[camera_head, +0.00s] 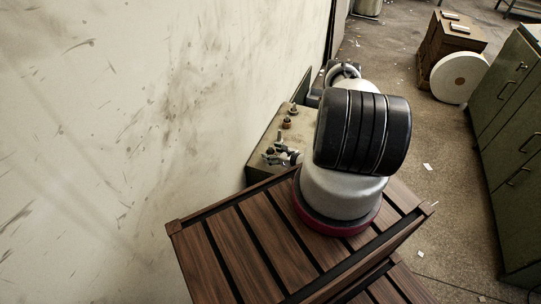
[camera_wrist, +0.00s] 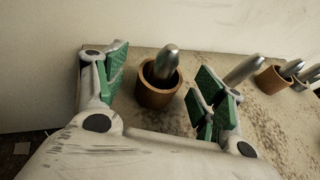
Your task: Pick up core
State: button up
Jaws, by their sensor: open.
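My gripper (camera_wrist: 160,76) is open in the wrist view, with green pads on both fingers. A brown, hollow, cup-like core (camera_wrist: 153,97) shows between and beyond the fingers, with a rounded metal peg (camera_wrist: 166,62) rising from its opening. I see a gap on both sides of the core; nothing is held. Another brown core (camera_wrist: 272,80) is further right, by more metal pegs. In the head view, small brown cores (camera_head: 287,123) show on the pale box top. My arm hides part of that top, so the gripper is hard to make out there.
The pale, stained box (camera_head: 256,173) stands against the scratched wall (camera_head: 130,110). A brown slatted surface (camera_head: 235,250) is in front. Green cabinets (camera_head: 508,130) and a white roll (camera_head: 460,78) stand to the right. Open floor (camera_head: 425,140) lies between.

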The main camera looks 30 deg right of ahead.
jog(key=shift+x, duration=0.75)
jog(key=shift+r, duration=0.1)
jog(key=c, duration=0.8)
jog(key=shift+r, duration=5.8)
